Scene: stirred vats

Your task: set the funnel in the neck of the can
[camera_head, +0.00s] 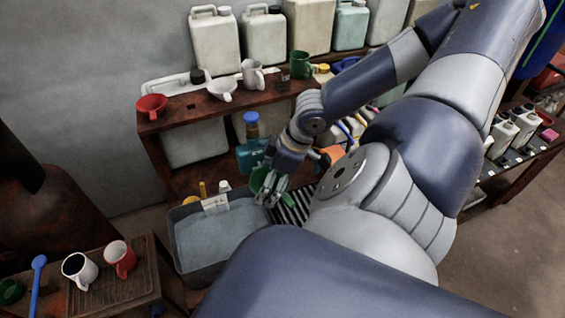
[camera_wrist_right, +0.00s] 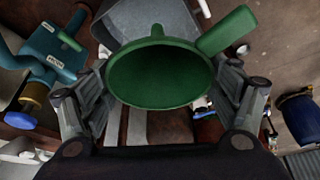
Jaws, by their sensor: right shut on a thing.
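My right gripper (camera_head: 268,190) is shut on a green funnel (camera_head: 259,178) in the middle of the head view. In the right wrist view the funnel (camera_wrist_right: 160,78) sits between the fingers (camera_wrist_right: 160,95). Its wide, dark mouth faces the camera and a flat handle sticks out to the upper right. Several cans stand at the back: white cans (camera_head: 214,45) (camera_head: 265,38) and a pale teal can (camera_head: 351,27). Which of them the task means, I cannot tell. The held funnel is well in front of them. My left gripper is not in view.
A grey vat (camera_head: 180,246) stands just left of the gripper. A teal fitting with a blue top (camera_head: 251,118) is close behind. A red funnel (camera_head: 152,103) and a white funnel (camera_head: 222,90) lie on the wooden shelf. Mugs (camera_head: 120,260) stand at lower left.

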